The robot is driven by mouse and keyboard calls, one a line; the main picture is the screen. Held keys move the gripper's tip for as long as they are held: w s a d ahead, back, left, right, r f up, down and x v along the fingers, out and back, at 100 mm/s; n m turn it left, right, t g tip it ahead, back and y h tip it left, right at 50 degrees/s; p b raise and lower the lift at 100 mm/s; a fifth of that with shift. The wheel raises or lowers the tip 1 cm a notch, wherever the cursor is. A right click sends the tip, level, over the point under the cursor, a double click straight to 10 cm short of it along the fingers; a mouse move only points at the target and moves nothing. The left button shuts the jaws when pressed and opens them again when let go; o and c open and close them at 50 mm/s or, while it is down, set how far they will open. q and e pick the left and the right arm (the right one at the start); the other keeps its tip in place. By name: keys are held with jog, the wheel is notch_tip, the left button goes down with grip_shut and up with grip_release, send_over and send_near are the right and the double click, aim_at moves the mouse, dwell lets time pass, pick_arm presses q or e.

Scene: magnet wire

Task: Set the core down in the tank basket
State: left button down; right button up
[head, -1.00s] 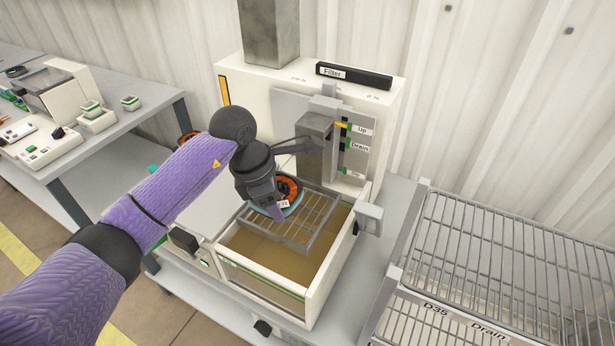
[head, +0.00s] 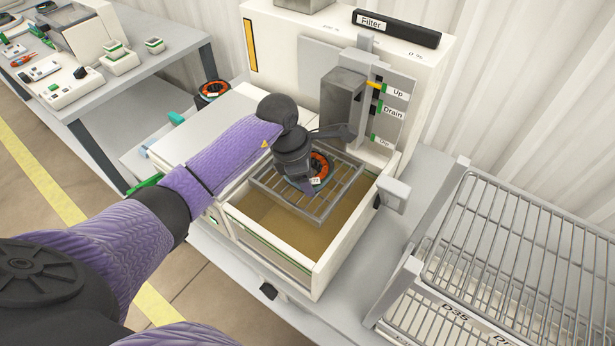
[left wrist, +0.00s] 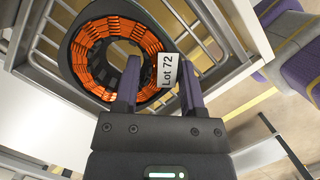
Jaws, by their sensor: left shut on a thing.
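The core (head: 320,168) is a dark ring with orange windings and a white tag. The tag reads "Lot 72" (left wrist: 167,72) in the left wrist view. My left gripper (head: 308,187) is shut on the core's rim, its two fingers showing beside the tag in the left wrist view (left wrist: 160,80). The core is over the wire tank basket (head: 340,200), within its outline. The basket's bars show around the core in the left wrist view (left wrist: 45,48). I cannot tell whether the core touches the basket floor. My right gripper is not in view.
The tank (head: 325,270) holds brownish liquid below the basket. A grey post (head: 343,98) and an Up/Drain/Dip scale (head: 392,112) stand behind it. A second orange-wound core (head: 213,91) lies at the back left. A wire drain rack (head: 510,240) stands at right.

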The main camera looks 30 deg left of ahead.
pick_arm(q)
jog(key=c, duration=0.6)
grip_release()
jog(key=shift+f, duration=0.15)
jog(key=o, duration=0.4)
jog(key=shift+o, duration=0.2)
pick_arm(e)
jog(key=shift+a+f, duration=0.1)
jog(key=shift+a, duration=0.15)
pick_arm(q)
jog(key=p+v, duration=0.3)
jog(key=v, duration=0.9)
jog(key=shift+r, duration=0.25)
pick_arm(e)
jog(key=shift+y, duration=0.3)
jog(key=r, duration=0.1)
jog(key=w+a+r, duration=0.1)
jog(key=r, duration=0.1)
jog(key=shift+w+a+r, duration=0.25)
